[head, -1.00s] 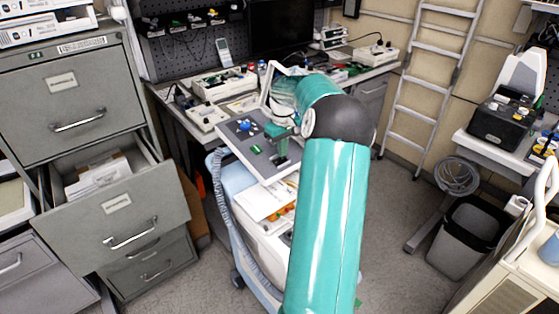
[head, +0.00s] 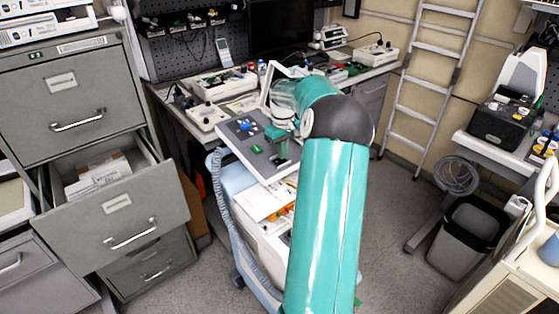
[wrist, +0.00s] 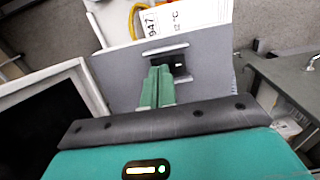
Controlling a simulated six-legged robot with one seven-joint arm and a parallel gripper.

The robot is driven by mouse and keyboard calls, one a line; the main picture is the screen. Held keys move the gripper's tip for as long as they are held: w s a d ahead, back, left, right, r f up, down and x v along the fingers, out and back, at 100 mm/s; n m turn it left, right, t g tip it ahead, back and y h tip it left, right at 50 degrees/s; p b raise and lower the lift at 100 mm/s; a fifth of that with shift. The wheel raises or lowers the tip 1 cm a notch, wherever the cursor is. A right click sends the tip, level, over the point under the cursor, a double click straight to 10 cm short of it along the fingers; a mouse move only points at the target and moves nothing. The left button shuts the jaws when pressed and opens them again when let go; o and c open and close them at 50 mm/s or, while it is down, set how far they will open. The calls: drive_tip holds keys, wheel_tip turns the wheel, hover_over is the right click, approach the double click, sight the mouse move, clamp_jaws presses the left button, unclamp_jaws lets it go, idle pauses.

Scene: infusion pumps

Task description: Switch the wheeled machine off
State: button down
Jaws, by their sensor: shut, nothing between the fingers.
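The wheeled machine is a white and pale-blue cart (head: 235,190) in the middle of the head view, with a tilted grey top panel (head: 233,131). A blue part (head: 246,126) and a small green part (head: 256,149) are on this panel. In the wrist view, a small black switch-like part (wrist: 181,66) sits on the grey panel (wrist: 115,75), beside a silver bar (wrist: 165,49). My gripper (wrist: 160,70) is shut and empty, its green fingertips close beside the black part. I cannot tell whether they touch. My arm hides the cart's right side.
A white-framed dark screen (wrist: 40,125) stands close on the left in the wrist view. A filing cabinet (head: 70,110) with an open drawer (head: 120,205) stands left of the cart. The workbench (head: 180,88) is behind. Floor is clear (head: 400,215) to the right, before a bin (head: 465,230).

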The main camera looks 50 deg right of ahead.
wheel_tip(320, 180, up, 7)
drive_tip(key=shift+f, duration=0.15)
idle(0.6)
idle(0.4)
